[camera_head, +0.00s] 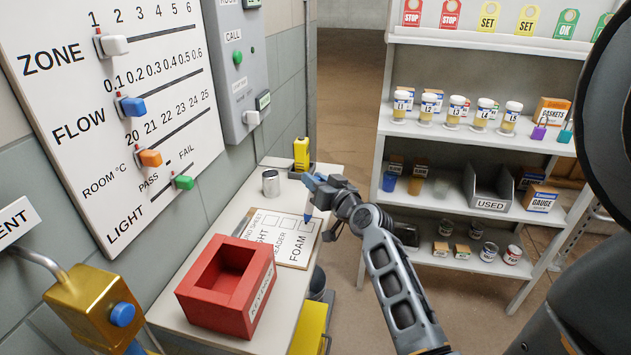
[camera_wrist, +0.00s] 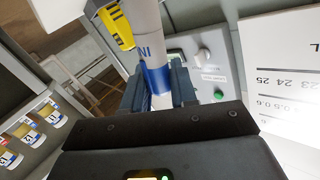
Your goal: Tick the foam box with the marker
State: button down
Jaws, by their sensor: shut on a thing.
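The marker (camera_wrist: 152,38) is a white barrel with a blue band and dark lettering in the wrist view. My gripper (camera_wrist: 158,86) is shut on it, one finger on each side. The marker's blue tip (camera_head: 307,217) points down near the printed boxes. The foam box (camera_head: 303,227) is a small outlined square beyond the word FOAM, close to the tip. I cannot tell whether the tip touches the paper or whether the box has a mark.
A red open box (camera_head: 228,290) stands on the bench (camera_head: 192,257) in front of the sheet. A metal cup (camera_head: 270,183) and a yellow item (camera_head: 301,152) stand behind it. The slider board (camera_head: 110,110) is on the left wall. Shelves (camera_head: 455,205) with jars stand at right.

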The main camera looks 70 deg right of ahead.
jog(key=shift+f+b, duration=0.45)
dwell(0.4)
jog(key=shift+s+d+f+b, duration=0.1)
jog(key=shift+s+d+b, duration=0.3)
jog(key=shift+b, duration=0.15)
jog(key=shift+w+a+p, duration=0.35)
jog(key=shift+w+a, duration=0.1)
jog(key=shift+w, duration=0.05)
jog(key=shift+w+a, duration=0.25)
jog(key=shift+a, duration=0.05)
jog(key=shift+w+a, duration=0.1)
jog(key=shift+a, duration=0.05)
dwell(0.3)
jog(key=shift+d+f, duration=0.1)
jog(key=shift+d, duration=0.15)
